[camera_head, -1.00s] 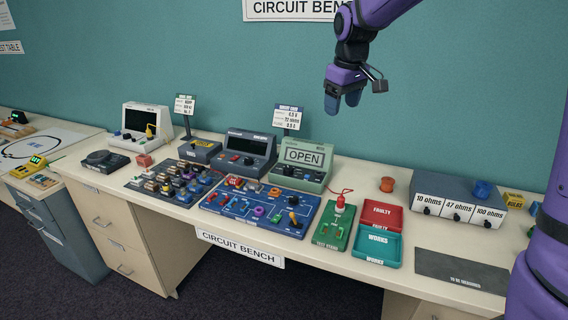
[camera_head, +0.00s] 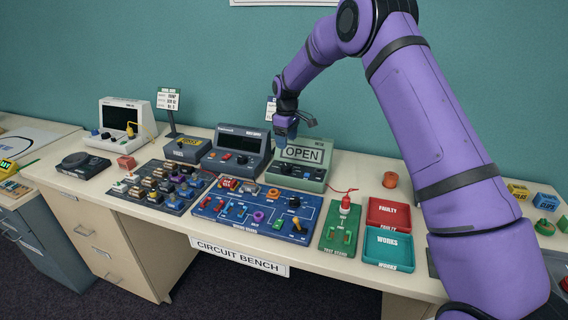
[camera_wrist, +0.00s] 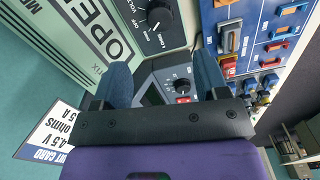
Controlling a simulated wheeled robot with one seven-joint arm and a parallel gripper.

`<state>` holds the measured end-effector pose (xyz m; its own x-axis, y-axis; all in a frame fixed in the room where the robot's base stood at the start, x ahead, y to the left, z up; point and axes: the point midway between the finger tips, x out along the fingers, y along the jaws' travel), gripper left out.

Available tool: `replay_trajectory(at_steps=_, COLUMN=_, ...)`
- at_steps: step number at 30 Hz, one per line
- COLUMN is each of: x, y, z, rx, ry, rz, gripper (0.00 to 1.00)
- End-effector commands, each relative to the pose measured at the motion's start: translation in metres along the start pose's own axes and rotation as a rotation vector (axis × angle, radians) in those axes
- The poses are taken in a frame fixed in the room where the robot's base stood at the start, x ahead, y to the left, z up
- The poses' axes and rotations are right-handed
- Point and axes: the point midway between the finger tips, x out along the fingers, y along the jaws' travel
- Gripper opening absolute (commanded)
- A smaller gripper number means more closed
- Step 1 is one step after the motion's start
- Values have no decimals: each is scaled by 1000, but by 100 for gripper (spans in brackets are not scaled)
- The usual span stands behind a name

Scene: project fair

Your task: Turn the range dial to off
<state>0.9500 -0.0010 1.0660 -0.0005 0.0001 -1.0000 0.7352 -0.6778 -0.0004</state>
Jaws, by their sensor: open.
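The green meter (camera_head: 318,171) reads OPEN on its display and stands at the back of the bench. Its black range dial (camera_wrist: 159,16) shows at the top of the wrist view, with OFF, VOLTS and OHMS lettered around it. I cannot tell surely which mark its pointer faces. In the head view the dial (camera_head: 286,170) is small, on the meter's lower front. My gripper (camera_head: 284,146) is open and empty, in front of the meter's left part and above the dial. In the wrist view my fingers (camera_wrist: 160,75) are apart, and the dial is beyond them, not gripped.
A dark grey supply unit (camera_head: 238,151) with a small dial (camera_wrist: 182,85) stands left of the meter. A blue circuit board (camera_head: 230,217) lies in front. A green test stand (camera_head: 340,225), red tray (camera_head: 388,213) and teal tray (camera_head: 388,248) are to the right. A card stands behind.

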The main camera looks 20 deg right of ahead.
Motion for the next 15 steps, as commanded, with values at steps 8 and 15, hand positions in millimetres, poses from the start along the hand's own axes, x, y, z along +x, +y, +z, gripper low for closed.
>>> replay_trajectory(at_steps=8, x=34, y=0, z=0, rx=-1, ry=-2, rz=-2, gripper=67)
replay_trajectory(at_steps=15, x=76, y=0, z=0, rx=0, ry=-2, rz=-1, gripper=67)
